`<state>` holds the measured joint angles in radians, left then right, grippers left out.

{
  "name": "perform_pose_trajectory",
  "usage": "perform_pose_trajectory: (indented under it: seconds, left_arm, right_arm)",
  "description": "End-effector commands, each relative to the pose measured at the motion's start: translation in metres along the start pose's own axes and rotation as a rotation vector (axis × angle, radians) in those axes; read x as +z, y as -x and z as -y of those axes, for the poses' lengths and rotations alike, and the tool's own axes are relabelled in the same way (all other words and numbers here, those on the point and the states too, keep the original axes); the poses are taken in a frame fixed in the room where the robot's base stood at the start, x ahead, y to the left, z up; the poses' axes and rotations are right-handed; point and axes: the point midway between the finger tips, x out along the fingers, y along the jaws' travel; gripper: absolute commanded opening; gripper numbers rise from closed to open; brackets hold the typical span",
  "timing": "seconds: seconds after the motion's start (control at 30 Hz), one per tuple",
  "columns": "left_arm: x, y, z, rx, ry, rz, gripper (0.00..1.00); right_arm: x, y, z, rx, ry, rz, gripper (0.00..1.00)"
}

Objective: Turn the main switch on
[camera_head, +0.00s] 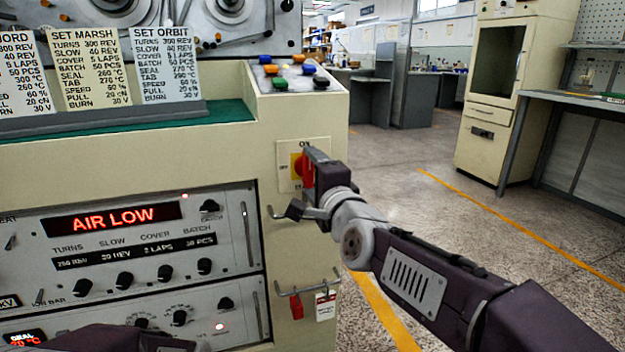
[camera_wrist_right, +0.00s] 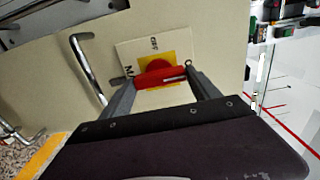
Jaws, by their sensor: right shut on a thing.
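The main switch is a red handle (camera_head: 306,169) on a yellow plate (camera_head: 295,163) with a pale surround, on the cream cabinet's right face. "ON" is lettered above it and "OFF" at its left. The handle stands roughly upright, in line with "ON". My right gripper (camera_head: 312,172) is at the switch and partly covers it. In the right wrist view, the fingers (camera_wrist_right: 160,78) are shut on the red handle (camera_wrist_right: 159,74), one finger at each end. A dark part of my own body shows at the bottom left; no left fingers are visible.
A metal hook bar (camera_head: 308,284) with a red tag and a white tag is below the switch. Another metal bar (camera_wrist_right: 88,68) is beside the switch plate. Coloured buttons (camera_head: 293,75) are above.

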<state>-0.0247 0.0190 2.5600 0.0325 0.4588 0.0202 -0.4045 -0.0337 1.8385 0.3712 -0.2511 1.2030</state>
Motion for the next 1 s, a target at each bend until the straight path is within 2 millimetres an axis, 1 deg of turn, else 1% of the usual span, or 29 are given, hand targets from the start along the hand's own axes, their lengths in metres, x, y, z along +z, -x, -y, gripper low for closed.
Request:
perform_pose_trajectory:
  seconds: [0.53,0.57,0.6,0.63,0.9,1.0]
  left_arm:
    - [0.0002,-0.0022,0.0000,0.000,0.000,0.000,0.36]
    - [0.0002,-0.0022,0.0000,0.000,0.000,0.000,0.36]
    - [0.0002,-0.0022,0.0000,0.000,0.000,0.000,0.36]
    - [0.0002,-0.0022,0.0000,0.000,0.000,0.000,0.36]
    - [0.0002,-0.0021,0.0000,0.000,0.000,0.000,0.36]
    - [0.0000,-0.0005,0.0000,0.000,0.000,0.000,0.36]
  right_arm:
    - [0.0000,0.0000,-0.0010,0.003,-0.026,0.000,0.30]
    - [0.0000,0.0000,-0.0010,0.003,-0.026,0.000,0.74]
    - [-0.0001,-0.0001,-0.0010,0.003,-0.026,0.000,0.85]
    - [-0.0001,-0.0001,-0.0010,0.003,-0.025,0.000,0.93]
    - [0.0000,0.0000,-0.0004,0.001,-0.023,0.000,0.93]
    - [0.0000,0.0044,0.0008,0.001,-0.023,0.000,0.93]
